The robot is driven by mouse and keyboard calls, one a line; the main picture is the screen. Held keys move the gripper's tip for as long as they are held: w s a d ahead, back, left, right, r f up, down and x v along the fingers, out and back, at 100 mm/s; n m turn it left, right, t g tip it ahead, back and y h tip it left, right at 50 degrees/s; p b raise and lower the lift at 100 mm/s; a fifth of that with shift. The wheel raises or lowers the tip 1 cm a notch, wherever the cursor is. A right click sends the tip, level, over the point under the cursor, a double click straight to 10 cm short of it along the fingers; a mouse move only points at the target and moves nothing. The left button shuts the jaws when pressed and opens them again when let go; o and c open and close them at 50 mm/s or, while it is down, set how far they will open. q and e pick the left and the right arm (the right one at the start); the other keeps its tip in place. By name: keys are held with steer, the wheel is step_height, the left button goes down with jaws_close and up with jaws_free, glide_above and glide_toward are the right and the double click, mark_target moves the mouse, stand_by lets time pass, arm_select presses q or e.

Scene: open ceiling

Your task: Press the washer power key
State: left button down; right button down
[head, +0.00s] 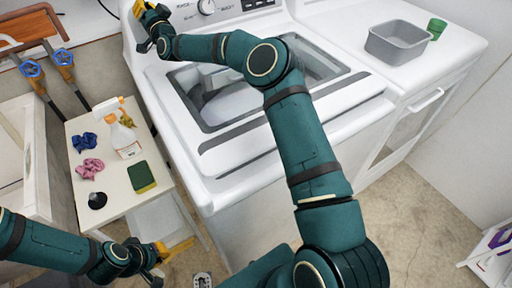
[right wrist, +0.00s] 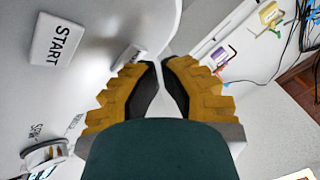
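The white washer (head: 255,165) stands in the middle of the head view, with its control panel (head: 240,8) at the top. My right arm reaches across the lid, and my right gripper (head: 141,26) is at the panel's left end. In the right wrist view, the right gripper (right wrist: 161,68) has its yellow fingers together with nothing between them. A white key marked START (right wrist: 58,40) is at upper left. A second white key (right wrist: 128,58) is close by the left finger, its label mostly hidden; contact cannot be told. My left gripper (head: 160,254) is low at left, away from the washer.
A small white table (head: 115,185) left of the washer holds a spray bottle (head: 122,130), cloths and a sponge (head: 141,177). Valves and pipes (head: 45,75) are beyond it.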

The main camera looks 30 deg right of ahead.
steer(key=shift+s, duration=0.1)
steer(key=shift+s+r, duration=0.2)
steer(key=shift+s, duration=0.25)
steer(key=shift+s+r, duration=0.35)
steer(key=shift+s, duration=0.6)
steer(key=shift+s+r, duration=0.3)
steer(key=shift+s, duration=0.6)
steer(key=shift+s+r, duration=0.35)
steer(key=shift+s, duration=0.6)
steer(key=shift+r, duration=0.1)
